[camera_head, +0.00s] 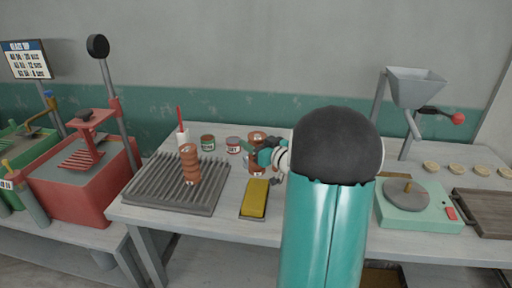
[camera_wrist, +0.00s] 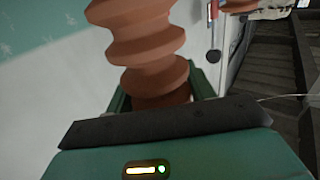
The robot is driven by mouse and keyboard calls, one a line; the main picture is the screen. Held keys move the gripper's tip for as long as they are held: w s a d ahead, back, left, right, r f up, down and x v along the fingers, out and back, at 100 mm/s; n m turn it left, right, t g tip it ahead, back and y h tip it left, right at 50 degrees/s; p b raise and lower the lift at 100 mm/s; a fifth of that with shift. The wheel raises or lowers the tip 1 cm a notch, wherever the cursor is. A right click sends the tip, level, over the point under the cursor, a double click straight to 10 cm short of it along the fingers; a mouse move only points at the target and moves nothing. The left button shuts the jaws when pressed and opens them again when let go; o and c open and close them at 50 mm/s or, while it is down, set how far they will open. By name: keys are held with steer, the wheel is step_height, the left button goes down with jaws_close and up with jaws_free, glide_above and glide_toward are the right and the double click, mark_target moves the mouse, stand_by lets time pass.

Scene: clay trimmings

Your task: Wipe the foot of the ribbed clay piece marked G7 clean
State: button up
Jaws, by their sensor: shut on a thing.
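A ribbed reddish-brown clay piece (camera_head: 257,136) is held in my gripper (camera_head: 267,157), behind the yellow sponge in the head view. In the wrist view the ribbed piece (camera_wrist: 150,45) rises from between my green jaws, which are shut around it low down. Its foot is hidden there by the dark bar of my gripper, and I cannot read a G7 mark. A yellow sponge (camera_head: 255,197) lies on a dark tray (camera_head: 248,217) just in front of the piece. A second ribbed piece (camera_head: 190,164) stands on the grooved grey rack (camera_head: 155,205) at left.
Two small jars (camera_head: 208,142) (camera_head: 233,145) and a white bottle with a red tip (camera_head: 182,139) stand behind the rack. A pale green wheel (camera_head: 415,205), a brown tray (camera_head: 485,212) and a hopper (camera_head: 413,90) are at right. My arm hides the middle of the table.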

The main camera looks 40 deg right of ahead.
steer(key=s+a+f, duration=0.4)
steer(key=a+f, duration=0.1)
steer(key=a, duration=0.1)
steer(key=shift+s+f, duration=0.3)
steer(key=shift+s, duration=0.05)
steer(key=shift+f, duration=0.6)
stand_by(1.6)
steer(key=shift+d, duration=0.15)
steer(key=shift+w+d, duration=1.25)
steer(key=shift+d, duration=0.3)
steer(key=shift+w+d, duration=1.2)
steer(key=shift+d, duration=0.3)
steer(key=shift+s+a, duration=2.45)
steer(key=shift+a, duration=0.7)
steer(key=shift+w+d, duration=0.8)
steer(key=shift+d, duration=0.25)
steer(key=shift+w+d, duration=0.8)
steer(key=shift+d, duration=0.25)
steer(key=shift+w+d, duration=0.8)
steer(key=shift+d, duration=0.25)
